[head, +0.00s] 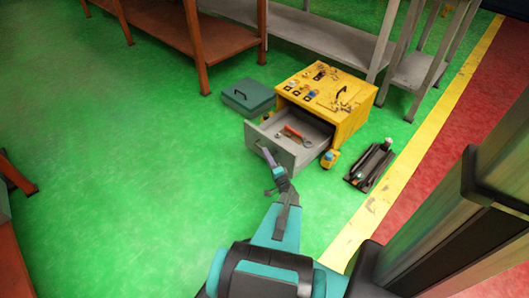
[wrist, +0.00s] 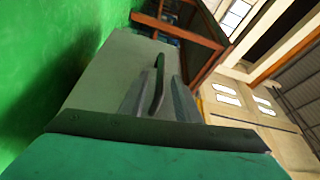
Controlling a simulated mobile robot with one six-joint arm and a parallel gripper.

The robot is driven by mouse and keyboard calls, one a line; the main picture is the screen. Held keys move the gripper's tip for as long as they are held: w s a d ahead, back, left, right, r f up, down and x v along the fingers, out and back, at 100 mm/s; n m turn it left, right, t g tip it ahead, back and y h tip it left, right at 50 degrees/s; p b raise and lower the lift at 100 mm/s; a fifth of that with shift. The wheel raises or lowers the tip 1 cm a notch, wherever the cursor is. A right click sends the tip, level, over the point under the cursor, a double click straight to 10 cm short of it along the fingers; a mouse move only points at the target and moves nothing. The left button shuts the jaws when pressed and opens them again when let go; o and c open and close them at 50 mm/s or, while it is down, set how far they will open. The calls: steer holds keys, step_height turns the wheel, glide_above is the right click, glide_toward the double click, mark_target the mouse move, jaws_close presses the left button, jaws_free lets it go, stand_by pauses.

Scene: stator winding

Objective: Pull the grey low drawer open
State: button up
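The grey low drawer (head: 284,151) sticks well out of the yellow cabinet (head: 348,118), with its inside showing. A red-handled tool (head: 294,132) and other small items lie in it. My gripper (head: 264,152) is at the drawer's front face, reaching it from the near side. In the wrist view, the drawer's grey front (wrist: 105,78) fills the middle, and its dark bar handle (wrist: 158,85) stands between the two grey fingers of my gripper (wrist: 161,88). The fingers look closed on the handle, one on each side. The exact contact is small and partly hidden.
A teal box (head: 247,96) stands left of the cabinet. A dark tray with tools (head: 370,167) and a small yellow object (head: 329,159) lie to the right. Benches stand behind. The green floor (head: 130,170) on the left is clear.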

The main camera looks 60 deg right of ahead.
steer(key=v, duration=1)
steer(key=shift+p, duration=0.45)
steer(key=shift+a, duration=0.1)
